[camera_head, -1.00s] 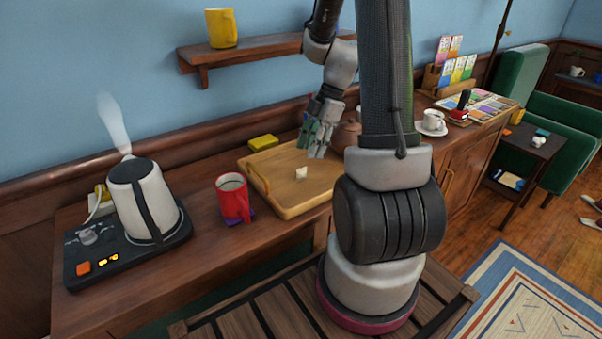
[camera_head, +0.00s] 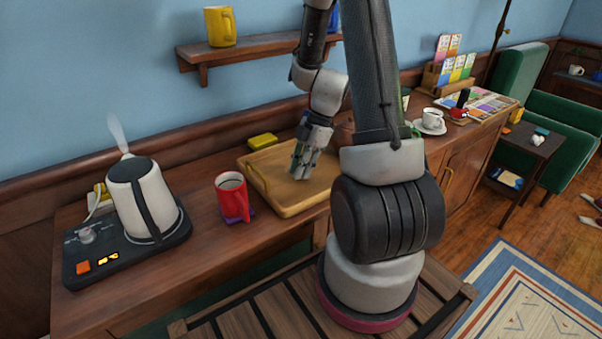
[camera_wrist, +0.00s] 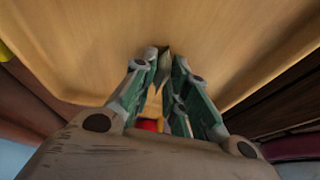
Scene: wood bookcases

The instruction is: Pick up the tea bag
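The wooden tray (camera_head: 322,191) lies on the counter. My gripper (camera_head: 299,176) points down into it, with its fingertips low over the tray floor. In the wrist view the green fingertips (camera_wrist: 164,60) have come close together. A thin, shaded piece, which looks like the tea bag (camera_wrist: 163,65), stands edge-on between them. In the head view the fingers hide the tea bag. I cannot tell whether it touches the tray floor.
A red mug (camera_head: 231,197) stands left of the tray, with a kettle (camera_head: 142,203) on its base further left. A yellow box (camera_head: 263,141) lies behind the tray. A shelf (camera_head: 262,49) with a yellow mug (camera_head: 219,27) hangs above.

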